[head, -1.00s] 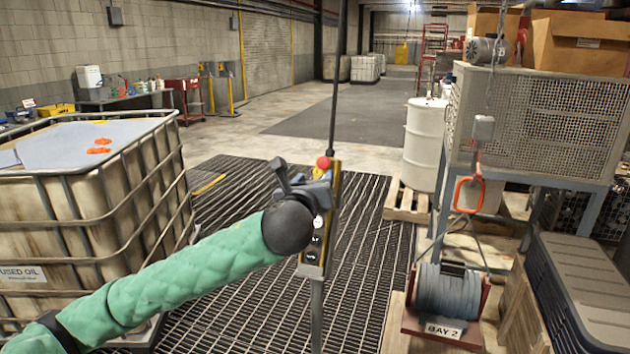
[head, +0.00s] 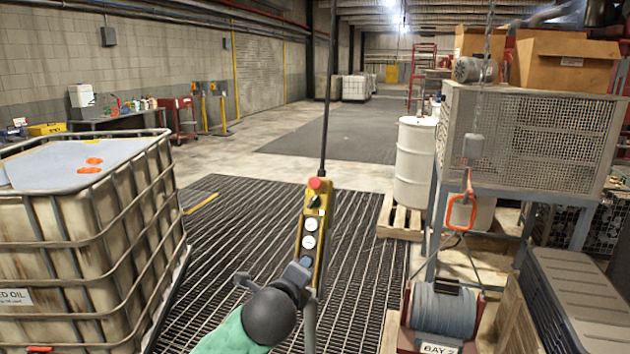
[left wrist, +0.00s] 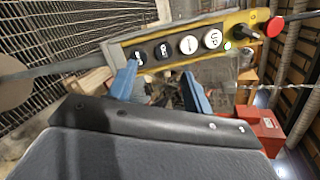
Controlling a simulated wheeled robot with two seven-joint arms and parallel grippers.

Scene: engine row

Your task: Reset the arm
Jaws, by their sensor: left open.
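My left gripper (head: 272,278) is low in the middle of the head view, beside the lower part of a yellow hanging control pendant (head: 313,222). The pendant has a red knob on top and a column of round buttons, and hangs from a dark cable. In the left wrist view the pendant (left wrist: 185,46) lies across the top, with white and black buttons facing me. My two blue fingers (left wrist: 162,92) stand apart just below it, with nothing seen between them. Whether a finger touches the pendant I cannot tell. My right gripper is not in view.
A caged used-oil tank (head: 70,240) stands at the left. A cable reel (head: 442,308), a mesh cage on a stand (head: 560,130) and a white drum (head: 415,165) crowd the right. The floor grating (head: 235,220) between them is clear.

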